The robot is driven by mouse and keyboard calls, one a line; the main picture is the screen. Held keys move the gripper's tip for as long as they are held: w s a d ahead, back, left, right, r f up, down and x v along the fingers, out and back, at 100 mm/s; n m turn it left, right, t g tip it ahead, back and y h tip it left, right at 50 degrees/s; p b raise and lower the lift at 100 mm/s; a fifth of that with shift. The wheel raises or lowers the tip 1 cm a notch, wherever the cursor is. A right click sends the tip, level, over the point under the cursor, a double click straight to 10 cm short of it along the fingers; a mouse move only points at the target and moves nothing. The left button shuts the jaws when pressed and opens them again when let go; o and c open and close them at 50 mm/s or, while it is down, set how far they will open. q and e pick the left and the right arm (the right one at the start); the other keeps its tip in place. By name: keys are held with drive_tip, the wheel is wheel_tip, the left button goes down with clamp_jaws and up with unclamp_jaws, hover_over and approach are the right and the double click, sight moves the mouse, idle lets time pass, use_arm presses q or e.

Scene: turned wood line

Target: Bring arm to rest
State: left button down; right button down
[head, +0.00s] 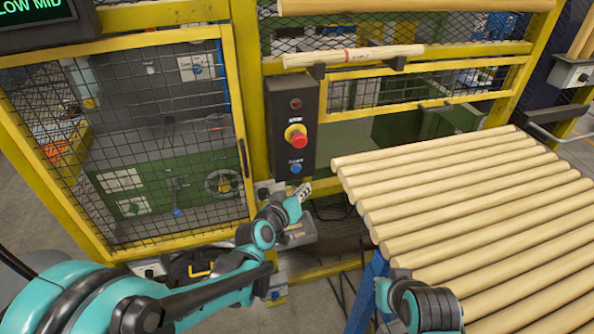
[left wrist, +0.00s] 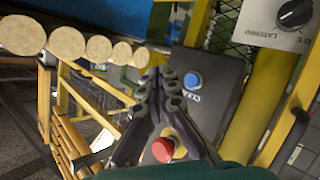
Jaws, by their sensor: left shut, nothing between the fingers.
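My left arm reaches in from the left in the head view, and its gripper (head: 303,192) is just below the black control box (head: 292,110). In the left wrist view, the left gripper (left wrist: 160,82) is shut with nothing between its fingers. The box has a red emergency button (head: 299,138) on a yellow collar and a blue button (head: 295,168). In the left wrist view the blue button (left wrist: 193,80) is to the right of the fingertips, and the red button (left wrist: 163,150) shows between the fingers. My right arm shows at the bottom right of the head view; its gripper is not visible.
A rack of turned wooden rods (head: 450,190) fills the right side, close to my right arm. A yellow mesh guard door (head: 130,150) stands at the left. A marked rod (head: 352,56) lies on brackets above. Grey floor (head: 315,310) shows below.

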idle(0.6)
use_arm(q)
drive_tip(key=s+a+f+g+y, duration=0.1)
drive_tip(key=s+a+g+y, duration=0.2)
drive_tip(key=s+a, duration=0.6)
drive_tip(key=s+a+f+g+y, duration=0.1)
drive_tip(key=s+a+g+y, duration=0.2)
drive_tip(key=s+a, duration=0.5)
drive_tip(key=s, duration=0.9)
drive_tip(key=shift+a+f, duration=0.35)
drive_tip(key=shift+f, duration=0.05)
